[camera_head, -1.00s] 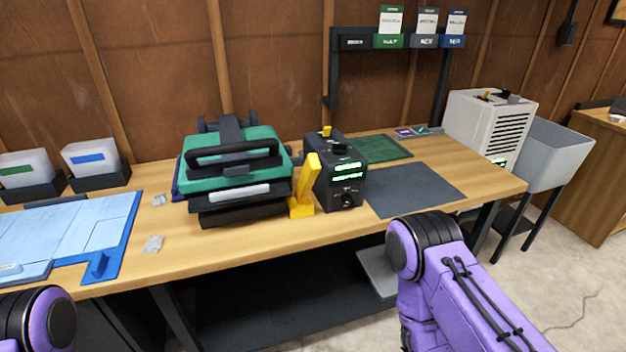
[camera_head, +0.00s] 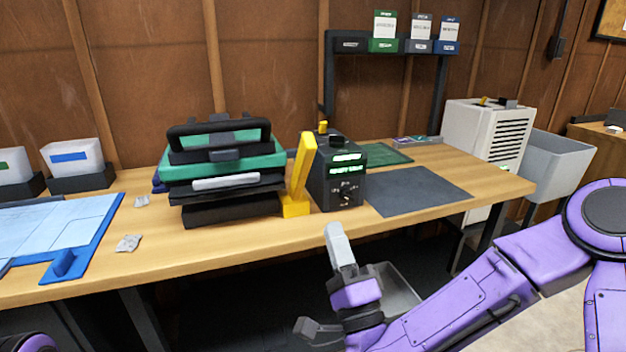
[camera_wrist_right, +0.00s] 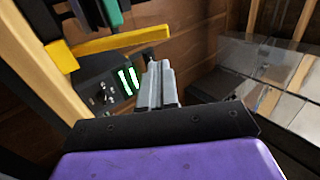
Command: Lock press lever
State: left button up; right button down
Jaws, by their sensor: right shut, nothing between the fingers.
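The press (camera_head: 225,165) stands on the bench, black with a green upper part and a black handle on top. The yellow press lever (camera_head: 301,172) rises from a yellow block at the press's right side, nearly upright and tilted slightly right. It also shows in the right wrist view (camera_wrist_right: 120,41), above and left of the fingers. My right gripper (camera_head: 334,230) is shut and empty, in front of the bench edge, below and right of the lever and apart from it. Its fingertips point up in the right wrist view (camera_wrist_right: 158,66). My left gripper is out of view.
A black control box (camera_head: 338,180) with green displays stands just right of the lever. A dark mat (camera_head: 418,190) lies beyond it. A blue board (camera_head: 60,232) is at the left. The bench front edge is between my right gripper and the lever.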

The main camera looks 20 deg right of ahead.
aim_at(308, 155)
jog(key=shift+w, duration=0.1)
jog(key=p+x, duration=0.7)
jog(key=x, duration=0.6)
jog(key=shift+r, duration=0.1)
jog(key=shift+w+a+r, duration=0.1)
jog(key=shift+w, duration=0.3)
